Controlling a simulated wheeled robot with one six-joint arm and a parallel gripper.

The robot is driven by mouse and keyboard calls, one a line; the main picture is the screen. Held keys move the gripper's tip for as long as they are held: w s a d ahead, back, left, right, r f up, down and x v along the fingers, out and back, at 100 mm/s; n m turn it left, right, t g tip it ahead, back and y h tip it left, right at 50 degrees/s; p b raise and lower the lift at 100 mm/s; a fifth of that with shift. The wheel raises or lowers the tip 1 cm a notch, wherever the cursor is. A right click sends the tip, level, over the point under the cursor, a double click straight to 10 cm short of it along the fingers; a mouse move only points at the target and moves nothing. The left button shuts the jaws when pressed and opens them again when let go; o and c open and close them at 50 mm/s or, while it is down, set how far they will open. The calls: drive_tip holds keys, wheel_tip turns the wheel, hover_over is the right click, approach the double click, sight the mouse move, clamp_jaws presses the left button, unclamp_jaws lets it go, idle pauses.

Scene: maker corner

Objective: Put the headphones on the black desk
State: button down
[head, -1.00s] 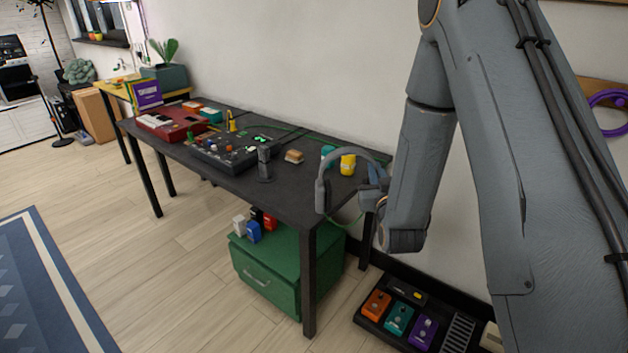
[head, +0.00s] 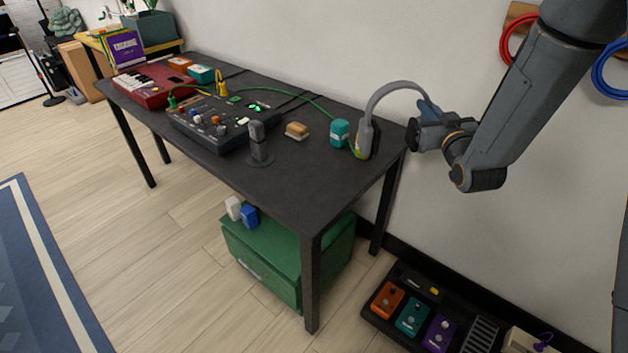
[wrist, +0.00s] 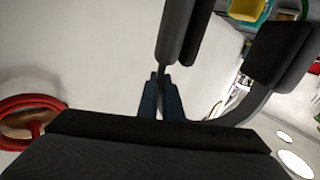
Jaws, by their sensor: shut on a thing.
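The grey headphones (head: 385,92) are at the right end of the black desk (head: 285,195) in the head view. Their band arches up and an ear cup hangs in front of a yellow item, mostly hidden. My gripper (head: 425,110) is shut on the band, just beyond the desk's right edge. In the wrist view my gripper's blue fingertips (wrist: 160,97) pinch the band, and two dark ear cups of the headphones (wrist: 283,60) hang beyond. I cannot tell whether the ear cups touch the desktop; they appear above it.
A teal container (head: 339,132), a brown block (head: 297,131), a microphone on a stand (head: 258,142), a mixer (head: 210,122) and a red keyboard (head: 150,82) stand on the desk. Its front right part is bare. A green cabinet (head: 290,255) sits underneath; a pedalboard (head: 415,310) lies right.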

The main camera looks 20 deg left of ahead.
drive_tip(key=s+a+r+n+g+y+b, duration=0.15)
drive_tip(key=a+n+g+y+b, duration=0.3)
drive_tip(key=a, duration=0.85)
drive_tip(key=s+a+n+g+y+b, duration=0.3)
drive_tip(key=a+n+g+y+b, duration=0.15)
drive_tip(key=a, duration=0.75)
wheel_tip(320, 180, down, 10)
drive_tip(key=shift+a+r+g+y+p, duration=0.15)
drive_tip(key=shift+r+g+y+p, duration=0.05)
drive_tip(key=shift+g+y+p, duration=0.1)
drive_tip(key=shift+f, duration=0.1)
drive_tip(key=c, duration=2.4)
unclamp_jaws()
drive_tip(key=shift+f, duration=0.1)
drive_tip(key=o, duration=0.5)
